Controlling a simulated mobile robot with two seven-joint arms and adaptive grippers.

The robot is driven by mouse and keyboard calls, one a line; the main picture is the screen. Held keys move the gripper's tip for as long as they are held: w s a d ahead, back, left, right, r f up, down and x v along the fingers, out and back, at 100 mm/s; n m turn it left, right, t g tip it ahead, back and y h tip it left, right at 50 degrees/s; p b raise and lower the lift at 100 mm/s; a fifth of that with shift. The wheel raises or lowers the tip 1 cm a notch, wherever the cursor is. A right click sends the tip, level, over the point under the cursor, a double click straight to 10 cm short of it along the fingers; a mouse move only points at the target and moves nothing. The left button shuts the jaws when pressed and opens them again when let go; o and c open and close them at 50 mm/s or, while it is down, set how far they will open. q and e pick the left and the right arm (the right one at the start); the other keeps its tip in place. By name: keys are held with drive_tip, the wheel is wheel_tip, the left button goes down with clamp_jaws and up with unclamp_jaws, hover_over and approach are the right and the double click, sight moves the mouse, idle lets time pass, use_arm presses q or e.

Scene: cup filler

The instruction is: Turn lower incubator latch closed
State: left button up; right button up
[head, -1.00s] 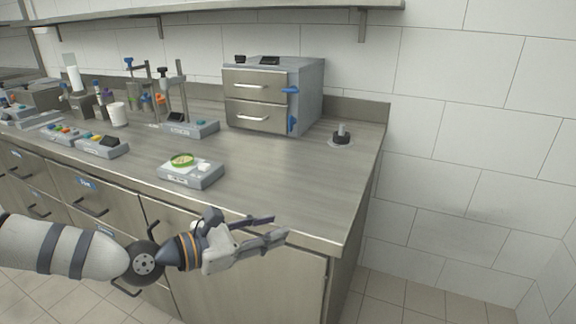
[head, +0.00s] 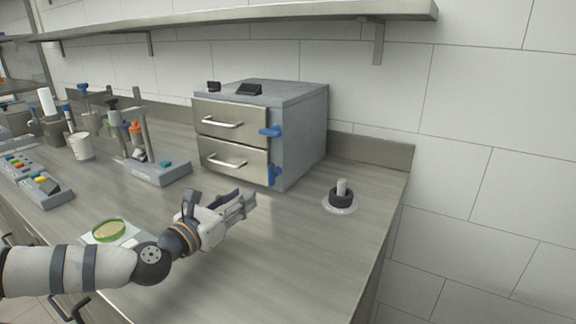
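The incubator (head: 304,133) is a grey box with two steel drawer fronts, standing on the counter against the back wall. Its lower latch (head: 274,175) is blue and stands upright at the right edge of the lower drawer (head: 232,160). The upper latch (head: 270,131) is blue and lies sideways across the edge of the upper drawer (head: 229,121). My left gripper (head: 248,202) is over the counter in front of the incubator, just below and left of the lower latch in the picture. Its fingers are apart with nothing between them. My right gripper is out of view.
A round black knob-like item on a clear base (head: 341,198) stands right of the incubator. A green-rimmed dish (head: 108,231) sits by my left forearm. A stand (head: 157,168), a white cup (head: 81,146) and button boxes (head: 37,190) are at left. The counter's right front is clear.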

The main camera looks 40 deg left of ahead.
sight(269, 175)
use_arm(q)
drive_tip(key=shift+w+r, duration=0.4)
drive_tip(key=w, duration=0.3)
drive_tip(key=w+f, duration=0.1)
drive_tip(key=shift+w+a, duration=0.2)
drive_tip(key=shift+a, duration=0.05)
drive_tip(key=w, duration=0.1)
drive_tip(key=w+b, duration=0.1)
drive_tip(key=w, duration=0.1)
drive_tip(key=w+b, duration=0.1)
drive_tip(key=shift+w+a+f, duration=0.15)
drive_tip(key=shift+w+a, duration=0.1)
drive_tip(key=shift+a, duration=0.05)
drive_tip(key=shift+w+r, duration=0.25)
drive_tip(key=shift+w, duration=0.1)
drive_tip(key=shift+w+r, duration=0.1)
drive_tip(key=shift+r, duration=0.2)
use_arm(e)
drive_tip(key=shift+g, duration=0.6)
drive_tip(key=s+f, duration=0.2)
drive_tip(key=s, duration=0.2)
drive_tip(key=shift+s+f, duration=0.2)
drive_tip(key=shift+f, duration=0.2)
use_arm(q)
clamp_jaws()
